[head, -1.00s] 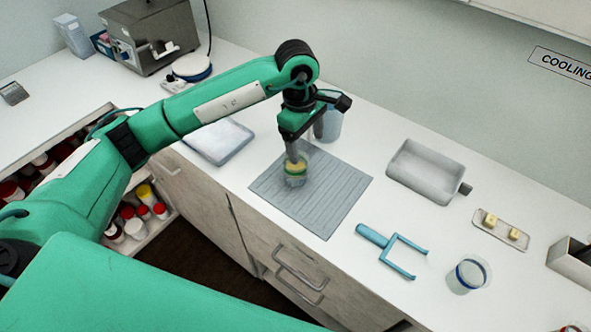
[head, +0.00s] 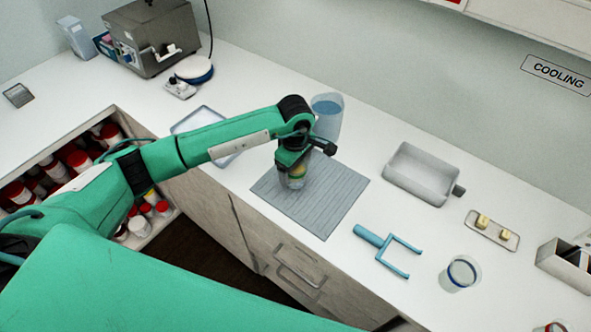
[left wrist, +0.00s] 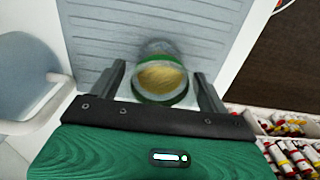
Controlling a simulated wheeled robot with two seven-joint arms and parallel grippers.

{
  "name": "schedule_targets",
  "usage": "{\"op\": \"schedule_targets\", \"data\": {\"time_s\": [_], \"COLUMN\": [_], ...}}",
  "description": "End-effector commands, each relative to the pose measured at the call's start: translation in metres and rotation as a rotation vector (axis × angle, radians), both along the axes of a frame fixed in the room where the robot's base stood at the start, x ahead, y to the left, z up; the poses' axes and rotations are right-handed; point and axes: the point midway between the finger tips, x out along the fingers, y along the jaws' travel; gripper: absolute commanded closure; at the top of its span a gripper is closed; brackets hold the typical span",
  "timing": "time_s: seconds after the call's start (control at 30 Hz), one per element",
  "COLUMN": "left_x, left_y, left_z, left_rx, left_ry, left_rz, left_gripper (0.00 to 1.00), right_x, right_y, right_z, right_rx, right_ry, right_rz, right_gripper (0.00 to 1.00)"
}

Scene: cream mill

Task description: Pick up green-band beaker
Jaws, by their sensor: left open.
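The green-band beaker (head: 293,180) stands on the grey ribbed mat (head: 335,201), partly hidden by my left gripper in the head view. The left wrist view shows the beaker (left wrist: 160,78) from above, with a green band at its rim and yellowish contents. My left gripper (left wrist: 160,85) is open and points down at it. One finger is on each side of the beaker, with a gap visible on both sides. In the head view, the left gripper (head: 292,172) covers the beaker's upper part. My right gripper is not in view.
A larger beaker of bluish liquid (head: 327,112) stands just behind the mat. A white tray (head: 183,122) lies left of it. An open drawer of red-capped jars (head: 75,158) is at left.

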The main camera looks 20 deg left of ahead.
Motion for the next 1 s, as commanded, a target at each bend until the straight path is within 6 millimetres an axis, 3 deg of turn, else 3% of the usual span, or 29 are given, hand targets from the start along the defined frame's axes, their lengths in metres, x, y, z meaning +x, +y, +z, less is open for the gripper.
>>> {"op": "schedule_targets", "data": {"time_s": [0.2, 0.4, 0.6, 1.0], "left_x": [0.0, 0.0, 0.0, 0.001], "left_y": [0.0, 0.0, 0.0, 0.0], "left_z": [-0.02, -0.021, -0.021, -0.013], "left_rx": [0.0, 0.0, 0.0, -0.001], "left_ry": [0.0, -0.001, -0.001, -0.003], "left_rz": [0.001, 0.0, 0.0, 0.001], "left_gripper": [0.23, 0.23, 0.59, 0.59], "right_x": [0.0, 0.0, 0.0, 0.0], "right_y": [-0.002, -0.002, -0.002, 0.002], "right_z": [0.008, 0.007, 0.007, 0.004], "right_rx": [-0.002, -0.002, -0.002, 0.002], "right_ry": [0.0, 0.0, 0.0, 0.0], "right_rz": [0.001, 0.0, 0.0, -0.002], "right_gripper": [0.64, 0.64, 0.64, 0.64]}}
